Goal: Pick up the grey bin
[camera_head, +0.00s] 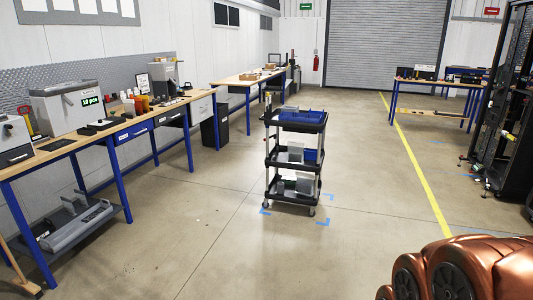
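A black three-tier cart (291,160) stands on the floor near the middle of the view. Small grey bin-like items sit on its shelves: one on the middle shelf (295,151) beside a blue bin (311,155), and one on the bottom shelf (304,182). A dark grey, upright bin (214,131) stands on the floor under the left workbenches. I cannot tell which of these is the grey bin of the task. My gripper is not in view; a copper-coloured part of my arm shows at the lower right.
Wooden-topped workbenches with blue legs (124,196) line the left wall. A blue tray (300,116) sits on the cart's top. Black racks (497,110) stand at the right, and another table (437,84) stands at the back. Open floor surrounds the cart, with a yellow line to its right.

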